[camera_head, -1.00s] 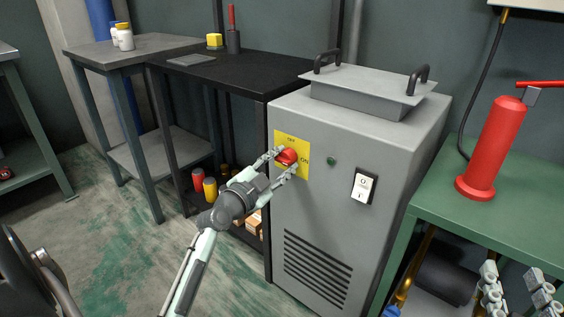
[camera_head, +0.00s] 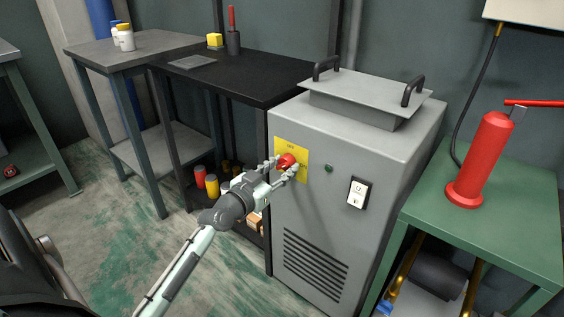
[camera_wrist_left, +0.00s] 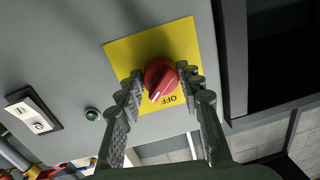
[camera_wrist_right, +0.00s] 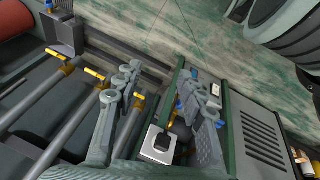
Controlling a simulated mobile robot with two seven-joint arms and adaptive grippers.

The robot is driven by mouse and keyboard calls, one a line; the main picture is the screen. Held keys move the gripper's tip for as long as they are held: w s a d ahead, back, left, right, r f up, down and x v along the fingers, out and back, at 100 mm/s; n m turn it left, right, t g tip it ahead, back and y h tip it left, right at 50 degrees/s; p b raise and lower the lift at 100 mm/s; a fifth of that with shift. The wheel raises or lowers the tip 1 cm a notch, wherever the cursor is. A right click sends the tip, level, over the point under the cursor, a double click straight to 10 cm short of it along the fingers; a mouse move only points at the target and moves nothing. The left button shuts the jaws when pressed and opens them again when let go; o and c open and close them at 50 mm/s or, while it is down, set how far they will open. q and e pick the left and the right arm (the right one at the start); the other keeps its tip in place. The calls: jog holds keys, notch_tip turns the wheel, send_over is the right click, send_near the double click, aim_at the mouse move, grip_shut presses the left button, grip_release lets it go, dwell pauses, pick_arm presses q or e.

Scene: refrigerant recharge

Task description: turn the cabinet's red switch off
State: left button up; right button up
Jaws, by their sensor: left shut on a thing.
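The cabinet (camera_head: 385,135) is a grey metal box. Its red switch (camera_head: 287,159) is a round knob on a yellow plate (camera_head: 291,146) on the cabinet's front. My left gripper (camera_head: 285,168) is shut on the red switch, one finger on each side. In the left wrist view, the red switch (camera_wrist_left: 160,77) sits between the fingers. Its white mark points toward the plate's OFF edge, a little left of the word OFF. My right gripper (camera_wrist_right: 158,85) shows only in its wrist view, fingers apart and empty.
A green lamp (camera_head: 329,168) and a black-and-white rocker switch (camera_head: 358,193) sit right of the plate. A red extinguisher-like cylinder (camera_head: 480,160) stands on a green table (camera_head: 530,205) at right. A black table (camera_head: 265,75) adjoins the cabinet's left.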

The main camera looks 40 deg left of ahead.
pick_arm(q)
jog(key=n+p, duration=0.2)
jog(key=n, duration=0.1)
jog(key=shift+r+n+h, duration=0.1)
jog(key=shift+n+h, duration=0.2)
jog(key=shift+n, duration=0.5)
jog(key=shift+n+g+h, duration=0.3)
jog(key=shift+n, duration=1.8)
pick_arm(e)
jog(key=a+x, duration=0.1)
jog(key=x, duration=0.6)
jog(key=shift+a, duration=0.35)
pick_arm(q)
jog(key=shift+h, duration=0.3)
pick_arm(e)
jog(key=shift+w+f, duration=0.1)
jog(key=shift+w, duration=0.05)
pick_arm(q)
jog(key=o, duration=1.2)
jog(key=shift+c, duration=0.2)
jog(key=shift+s, duration=0.1)
pick_arm(e)
jog(key=shift+y, duration=0.3)
